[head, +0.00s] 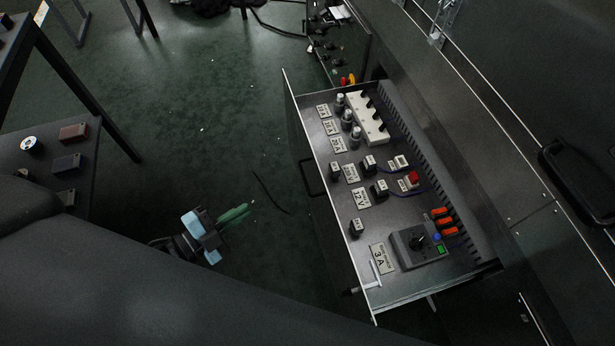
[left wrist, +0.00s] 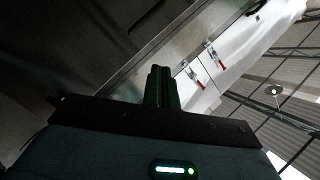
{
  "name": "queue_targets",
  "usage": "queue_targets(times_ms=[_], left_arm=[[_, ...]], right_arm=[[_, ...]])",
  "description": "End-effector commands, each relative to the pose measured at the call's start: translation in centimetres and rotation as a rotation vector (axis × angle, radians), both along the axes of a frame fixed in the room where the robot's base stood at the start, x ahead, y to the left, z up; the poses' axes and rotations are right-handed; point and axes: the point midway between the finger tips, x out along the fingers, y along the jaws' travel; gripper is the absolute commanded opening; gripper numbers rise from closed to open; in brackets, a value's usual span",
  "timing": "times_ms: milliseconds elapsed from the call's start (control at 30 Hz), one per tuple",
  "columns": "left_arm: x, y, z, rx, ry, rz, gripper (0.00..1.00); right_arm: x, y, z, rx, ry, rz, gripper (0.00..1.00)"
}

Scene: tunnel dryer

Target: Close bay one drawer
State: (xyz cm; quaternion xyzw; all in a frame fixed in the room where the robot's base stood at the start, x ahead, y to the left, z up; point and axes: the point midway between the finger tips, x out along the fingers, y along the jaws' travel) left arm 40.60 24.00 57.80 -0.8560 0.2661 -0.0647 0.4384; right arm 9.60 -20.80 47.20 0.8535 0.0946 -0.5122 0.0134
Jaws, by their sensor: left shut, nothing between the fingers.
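The drawer (head: 320,180) stands pulled out of the dark cabinet (head: 460,130) in the head view, its front panel facing left. A dark bar handle (head: 307,178) sits on that front. Inside are labelled plates, fuses, small switches and a grey box with a knob (head: 418,242). My left gripper (head: 236,214) is shut and empty, to the left of the drawer front and apart from it. In the left wrist view its closed fingers (left wrist: 160,86) point toward a metal edge (left wrist: 165,50); I cannot tell which part that is. My right gripper is not in view.
A dark table (head: 60,195) with small blocks and a round white item stands at the left. Another panel with connectors (head: 338,50) is beyond the drawer. Dark green floor (head: 200,120) is open between table and drawer. White panels with red-handled latches (left wrist: 205,72) show in the left wrist view.

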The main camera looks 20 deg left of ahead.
Motion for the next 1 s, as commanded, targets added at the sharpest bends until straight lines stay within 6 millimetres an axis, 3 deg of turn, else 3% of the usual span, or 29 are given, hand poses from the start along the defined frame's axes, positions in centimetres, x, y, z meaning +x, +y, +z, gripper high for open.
queue_targets(times_ms=[33,300,500,667,1000], left_arm=[[1.3,0.2,-1.4,0.039,-0.054,-0.045,0.00],[6.6,1.1,-3.5,0.236,-0.339,-0.274,0.00],[9.1,1.9,-4.9,0.350,-0.483,-0.405,0.00],[9.8,2.3,-5.1,0.394,-0.536,-0.454,0.00],[10.3,1.7,-4.8,0.399,-0.548,-0.459,0.00]], right_arm=[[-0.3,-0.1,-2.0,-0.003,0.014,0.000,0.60],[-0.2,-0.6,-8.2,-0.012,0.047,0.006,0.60],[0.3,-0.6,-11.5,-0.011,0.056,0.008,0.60],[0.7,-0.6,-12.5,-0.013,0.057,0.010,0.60],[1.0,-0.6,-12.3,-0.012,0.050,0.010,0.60]])
